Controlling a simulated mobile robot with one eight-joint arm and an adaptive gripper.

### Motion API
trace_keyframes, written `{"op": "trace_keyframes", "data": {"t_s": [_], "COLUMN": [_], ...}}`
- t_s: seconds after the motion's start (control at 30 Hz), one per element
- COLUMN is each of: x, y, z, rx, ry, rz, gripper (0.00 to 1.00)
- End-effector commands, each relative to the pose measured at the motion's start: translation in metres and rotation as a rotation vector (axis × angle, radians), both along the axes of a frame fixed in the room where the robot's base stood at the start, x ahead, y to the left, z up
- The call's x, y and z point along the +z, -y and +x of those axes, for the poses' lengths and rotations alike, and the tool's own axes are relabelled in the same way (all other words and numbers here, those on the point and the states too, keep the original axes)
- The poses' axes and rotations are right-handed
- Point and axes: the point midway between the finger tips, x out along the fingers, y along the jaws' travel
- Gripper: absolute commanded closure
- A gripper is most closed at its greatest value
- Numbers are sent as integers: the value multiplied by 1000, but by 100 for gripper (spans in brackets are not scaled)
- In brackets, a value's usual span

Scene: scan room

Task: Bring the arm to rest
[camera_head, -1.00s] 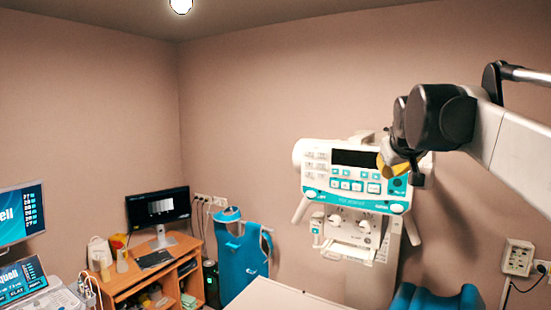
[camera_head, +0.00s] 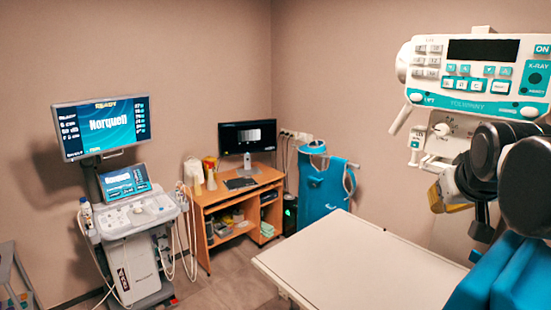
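My arm reaches in from the right edge, its black and grey joints (camera_head: 505,165) close to the camera. At its end my gripper (camera_head: 470,208) is a small dark shape with a yellowish part, in front of the X-ray unit's lower section. Its fingers are not clear, and I cannot tell whether it is open or shut. I see nothing clearly held in it.
A pale table top (camera_head: 365,262) lies below and left of my arm, bare where seen. Blue cushions (camera_head: 495,280) are beneath the arm. The white X-ray unit (camera_head: 432,93) stands behind it. An ultrasound cart (camera_head: 140,220), wooden desk (camera_head: 235,200) and blue apron stand (camera_head: 322,185) are at left.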

Motion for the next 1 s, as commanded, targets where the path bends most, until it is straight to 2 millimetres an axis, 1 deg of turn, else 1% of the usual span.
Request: {"op": "trace_keyframes", "data": {"t_s": [0.03,0.07,0.1,0.17,0.2,0.27,0.3,0.37,0.4,0.5,0.6,0.7,1.0], "x": [-56,-78,-107,-151,-180,-225,-254,-296,-321,-373,-406,-422,-424], "y": [-19,-29,-42,-61,-72,-89,-100,-115,-123,-140,-150,-155,-157], "z": [-10,-16,-25,-38,-48,-63,-73,-88,-97,-117,-131,-139,-141], "rx": [23,33,48,69,82,103,117,138,148,174,191,197,199], "ry": [-13,-19,-30,-44,-56,-73,-85,-102,-113,-137,-153,-163,-165], "rz": [16,26,40,61,74,92,104,120,131,152,164,171,174], "gripper": [100,100,100,100,100,100,100,100,100,100,100,100,100]}}
